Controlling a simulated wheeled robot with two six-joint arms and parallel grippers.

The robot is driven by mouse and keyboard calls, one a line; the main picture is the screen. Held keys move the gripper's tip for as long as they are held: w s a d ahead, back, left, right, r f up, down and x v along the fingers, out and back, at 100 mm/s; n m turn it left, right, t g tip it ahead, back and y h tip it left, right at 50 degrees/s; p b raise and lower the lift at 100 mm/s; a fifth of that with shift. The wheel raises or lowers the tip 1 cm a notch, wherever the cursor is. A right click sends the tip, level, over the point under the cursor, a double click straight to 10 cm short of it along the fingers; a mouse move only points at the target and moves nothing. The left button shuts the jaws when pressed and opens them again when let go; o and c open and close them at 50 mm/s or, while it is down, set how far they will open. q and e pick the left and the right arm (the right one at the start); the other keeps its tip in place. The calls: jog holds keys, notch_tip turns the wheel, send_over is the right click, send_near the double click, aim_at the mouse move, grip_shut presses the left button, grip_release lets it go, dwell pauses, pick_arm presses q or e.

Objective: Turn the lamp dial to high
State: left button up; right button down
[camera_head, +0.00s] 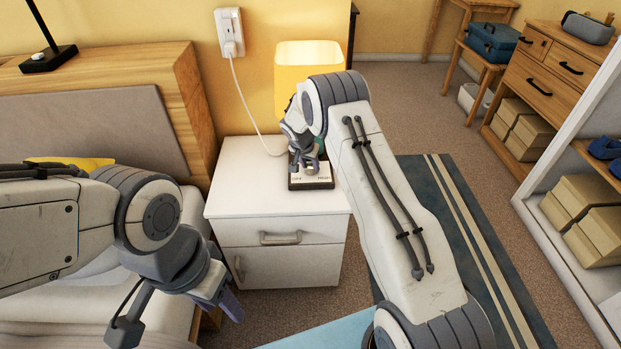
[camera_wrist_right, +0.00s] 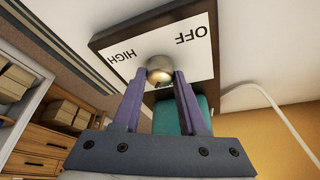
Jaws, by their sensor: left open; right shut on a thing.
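The lamp (camera_head: 309,62) with a yellow shade stands lit on the white nightstand (camera_head: 240,190). At its front is a dark-framed dial panel (camera_head: 312,184). In the right wrist view the panel (camera_wrist_right: 205,62) carries the words HIGH and OFF, with a round metallic dial (camera_wrist_right: 160,66) between them. My right gripper (camera_head: 306,167) is shut on the dial, a purple finger on each side; its fingers also show in the wrist view (camera_wrist_right: 164,78). I cannot tell the dial's setting.
A wall socket (camera_head: 230,33) with a white cord is behind the nightstand. The bed headboard (camera_head: 115,110) is on the left. A wooden drawer unit (camera_head: 545,80) and a white shelf with boxes (camera_head: 575,195) are on the right. The nightstand's front top is clear.

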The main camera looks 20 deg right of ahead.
jog(key=m+b, duration=0.2)
jog(key=b, duration=0.1)
jog(key=shift+w+f+m+g+h, duration=0.1)
jog(key=shift+f+m+g+h, duration=0.2)
jog(key=shift+m+g, duration=0.1)
jog(key=shift+a+r+m+g+b, duration=0.15)
jog(key=shift+m+g+b, duration=0.35)
jog(key=shift+m, duration=0.4)
jog(key=m, duration=0.2)
jog(key=shift+w+r+m+g+h+b, duration=0.1)
jog(key=shift+m+g+h+b, duration=0.2)
jog(key=shift+g+h, duration=0.1)
pick_arm(q)
jog(key=shift+f, duration=2.85)
pick_arm(e)
jog(key=shift+m+g, duration=0.6)
jog(key=shift+m, duration=1.4)
jog(key=shift+c, duration=2.2)
grip_release()
jog(key=shift+r, duration=0.1)
